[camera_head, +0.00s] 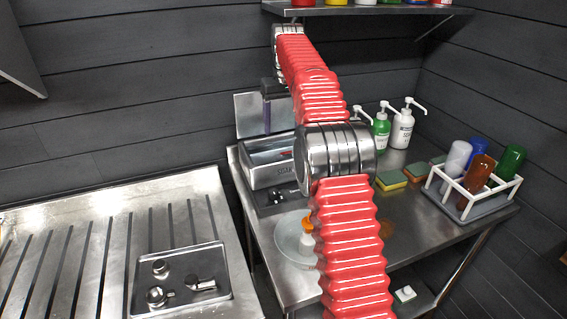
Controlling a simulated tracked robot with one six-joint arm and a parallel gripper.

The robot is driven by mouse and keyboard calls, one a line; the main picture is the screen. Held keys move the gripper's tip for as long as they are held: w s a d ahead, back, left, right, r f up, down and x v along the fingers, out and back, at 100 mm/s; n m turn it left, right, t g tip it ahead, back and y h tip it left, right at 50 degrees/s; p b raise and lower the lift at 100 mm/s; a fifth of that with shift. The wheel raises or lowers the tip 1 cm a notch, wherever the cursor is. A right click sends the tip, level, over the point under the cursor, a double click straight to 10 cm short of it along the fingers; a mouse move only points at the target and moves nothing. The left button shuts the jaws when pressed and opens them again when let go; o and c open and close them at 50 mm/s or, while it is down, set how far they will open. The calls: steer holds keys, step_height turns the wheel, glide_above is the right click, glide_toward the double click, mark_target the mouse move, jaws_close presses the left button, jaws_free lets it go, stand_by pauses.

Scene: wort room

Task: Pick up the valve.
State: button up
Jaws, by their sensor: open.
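A metal tray (222,292) on the slatted steel counter at lower left holds several small steel fittings. One is a round fitting with a side spout (157,297), one has a lever-like arm (202,285), and one is a short cap (160,267). I cannot tell for sure which is the valve. My red arm rises through the middle and bends at the top. A dark part that seems to be my gripper (270,90) hangs behind it near the wall, partly hidden. It is empty and well away from the tray.
A steel table (410,230) on the right holds a steel soap box (268,165) with a raised lid, pump bottles (402,127), sponges (391,180), a glass dish (292,240) and a white rack (444,199) of coloured bottles. A gap separates the counters. A shelf (370,9) hangs above.

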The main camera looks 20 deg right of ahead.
glide_above(283, 156)
steer(key=f, duration=0.8)
steer(key=shift+s+a, duration=0.1)
steer(key=shift+a, duration=0.1)
steer(key=shift+f, duration=0.1)
steer(key=shift+w+d+f, duration=0.1)
steer(key=shift+w+f, duration=0.05)
steer(key=shift+f, duration=1.15)
steer(key=shift+w+d+f, duration=0.1)
steer(key=shift+f, duration=1.15)
steer(key=shift+c, duration=0.2)
steer(key=c, duration=1.2)
steer(key=shift+r, duration=0.15)
